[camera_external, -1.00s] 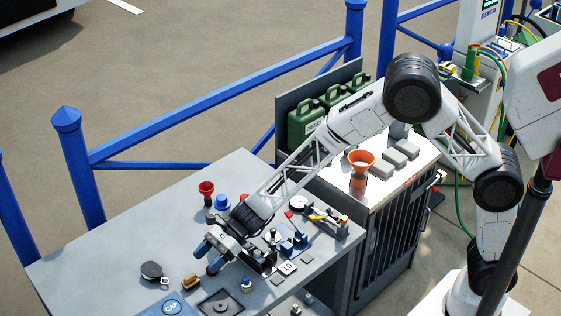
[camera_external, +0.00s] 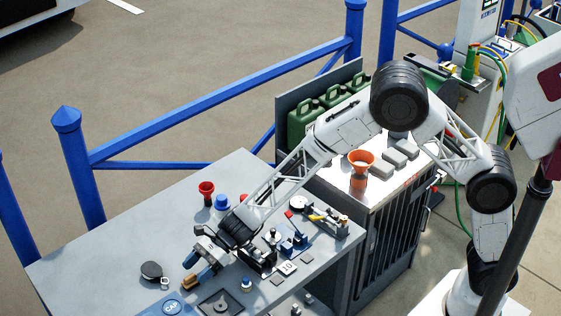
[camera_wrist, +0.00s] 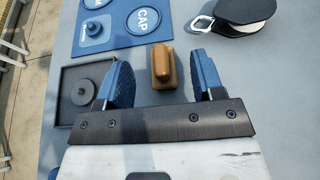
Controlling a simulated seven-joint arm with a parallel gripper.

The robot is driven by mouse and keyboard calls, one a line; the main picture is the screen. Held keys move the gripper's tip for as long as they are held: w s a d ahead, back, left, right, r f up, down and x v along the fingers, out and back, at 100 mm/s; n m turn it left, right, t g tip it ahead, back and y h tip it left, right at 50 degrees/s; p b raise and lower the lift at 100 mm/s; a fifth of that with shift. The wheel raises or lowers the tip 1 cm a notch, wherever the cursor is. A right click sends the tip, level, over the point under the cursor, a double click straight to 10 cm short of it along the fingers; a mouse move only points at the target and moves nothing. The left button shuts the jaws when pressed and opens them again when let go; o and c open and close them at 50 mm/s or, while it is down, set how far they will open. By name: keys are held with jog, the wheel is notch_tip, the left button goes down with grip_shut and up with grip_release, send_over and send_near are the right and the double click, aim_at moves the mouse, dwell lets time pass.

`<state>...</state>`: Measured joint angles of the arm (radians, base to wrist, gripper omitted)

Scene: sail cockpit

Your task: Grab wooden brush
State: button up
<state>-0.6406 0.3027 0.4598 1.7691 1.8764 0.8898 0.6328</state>
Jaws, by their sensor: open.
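The wooden brush (camera_wrist: 162,66) is a small brown block with a raised grip along its top. It lies on the grey table, pointing away from me in the wrist view. My gripper (camera_wrist: 160,72) is open and empty, with one blue finger left of the brush and one right of it in the picture. Gaps show on both sides. I cannot tell the height of the fingers above the table.
A blue CAP mat (camera_wrist: 120,28) lies beyond the brush to the left, with a dark tray (camera_wrist: 68,108) nearer. A black round pulley (camera_wrist: 232,14) with a metal clip lies far right. A red funnel-like piece (camera_external: 206,190) and a blue cap (camera_external: 221,203) stand farther back.

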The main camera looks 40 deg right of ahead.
aim_at(192, 274)
jog(key=shift+x, duration=1.1)
jog(key=c, duration=1)
notch_tip(192, 274, up, 10)
dwell(0.4)
